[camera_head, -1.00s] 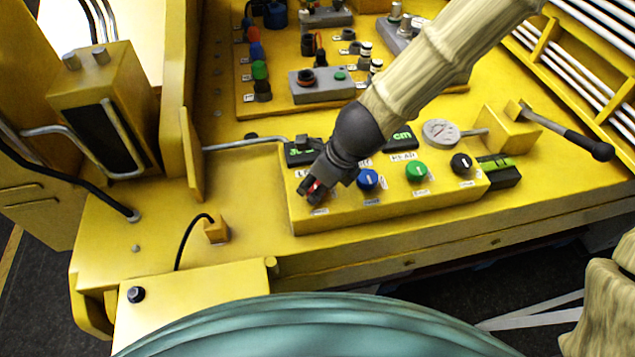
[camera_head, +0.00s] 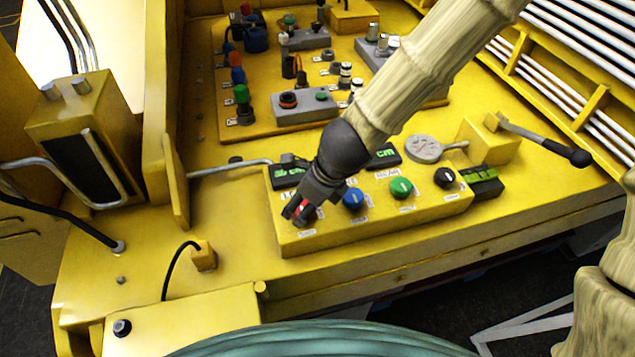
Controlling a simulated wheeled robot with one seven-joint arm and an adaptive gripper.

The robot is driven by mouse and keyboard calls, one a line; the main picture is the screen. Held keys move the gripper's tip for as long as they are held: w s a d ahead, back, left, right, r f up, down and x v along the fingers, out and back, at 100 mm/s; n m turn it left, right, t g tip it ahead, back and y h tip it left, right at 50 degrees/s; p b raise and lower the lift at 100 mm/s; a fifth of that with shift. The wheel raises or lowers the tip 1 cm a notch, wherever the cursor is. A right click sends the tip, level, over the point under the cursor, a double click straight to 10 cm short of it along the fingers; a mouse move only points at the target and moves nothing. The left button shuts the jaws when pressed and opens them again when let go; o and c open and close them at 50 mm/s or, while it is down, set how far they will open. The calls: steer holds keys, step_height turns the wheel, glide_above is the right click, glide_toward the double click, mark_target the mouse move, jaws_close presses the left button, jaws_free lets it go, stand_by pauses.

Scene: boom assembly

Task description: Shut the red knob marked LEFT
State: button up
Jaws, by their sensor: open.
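The red knob (camera_head: 303,209) is at the left end of the row of knobs on the yellow control box (camera_head: 335,232). Only a bit of red shows between the dark fingers, so its pointer angle is hard to read. My gripper (camera_head: 298,212) points down at the knob, with its fingers on either side of it. The fingers are open; whether they touch the knob I cannot tell. The knob's upper label is hidden by my gripper.
To the right on the same box are a blue knob (camera_head: 353,198), a green knob (camera_head: 400,188) and a black knob (camera_head: 444,177). Behind stand small displays, a round gauge (camera_head: 423,148) and a black-handled lever (camera_head: 550,143). A bent metal rod (camera_head: 230,168) lies left of the box.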

steer(key=shift+v, duration=2.3)
steer(key=v, duration=0.6)
steer(key=shift+r, duration=0.1)
